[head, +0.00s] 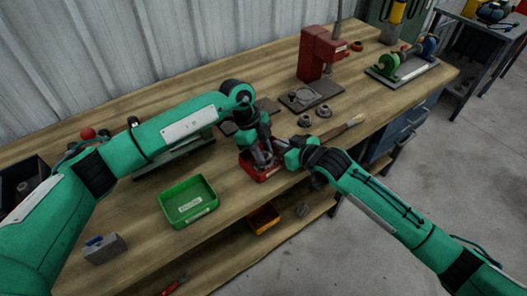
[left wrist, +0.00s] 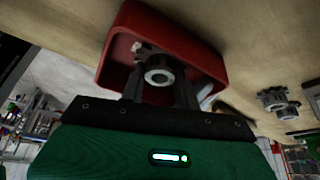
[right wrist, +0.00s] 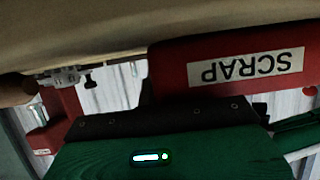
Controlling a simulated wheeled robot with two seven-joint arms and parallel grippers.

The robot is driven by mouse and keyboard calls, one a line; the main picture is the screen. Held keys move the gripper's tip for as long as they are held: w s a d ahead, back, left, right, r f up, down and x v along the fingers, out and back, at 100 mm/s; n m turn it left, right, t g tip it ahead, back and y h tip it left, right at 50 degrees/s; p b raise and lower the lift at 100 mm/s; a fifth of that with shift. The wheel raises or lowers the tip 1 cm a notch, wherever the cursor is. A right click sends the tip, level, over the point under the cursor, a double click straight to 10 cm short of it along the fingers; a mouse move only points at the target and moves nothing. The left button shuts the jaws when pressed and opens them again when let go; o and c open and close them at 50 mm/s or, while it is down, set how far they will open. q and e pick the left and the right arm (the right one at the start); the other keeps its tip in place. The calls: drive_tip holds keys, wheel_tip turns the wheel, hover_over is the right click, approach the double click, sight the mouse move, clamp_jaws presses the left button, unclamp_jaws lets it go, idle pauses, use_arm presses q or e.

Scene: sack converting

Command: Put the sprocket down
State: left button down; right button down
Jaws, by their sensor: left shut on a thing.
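The sprocket (left wrist: 158,76), a small grey metal part with a hole, sits between the fingers of my left gripper (left wrist: 160,88) in the left wrist view. My left gripper (head: 262,160) is shut on it over the red bin (head: 264,175). The sprocket overlaps the bin's interior, but I cannot tell whether it touches the bottom. The bin also shows in the left wrist view (left wrist: 125,30), and in the right wrist view (right wrist: 170,75) its wall carries a SCRAP label. My right gripper (head: 282,146) is beside the bin; its fingers are not clearly visible.
A green tray (head: 188,221) stands left of the red bin. Two similar grey parts (head: 304,120) and a brush (head: 342,129) lie to its right. A red press (head: 316,52) stands behind. An orange bin (head: 263,219) is below the bench's front edge.

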use_arm(q)
drive_tip(key=c, duration=1)
unclamp_jaws()
drive_tip(key=shift+f, duration=0.1)
drive_tip(key=shift+c, duration=0.2)
drive_tip(key=v, duration=1.2)
use_arm(e)
drive_tip(key=c, duration=1.6)
unclamp_jaws()
drive_tip(key=shift+o, duration=0.2)
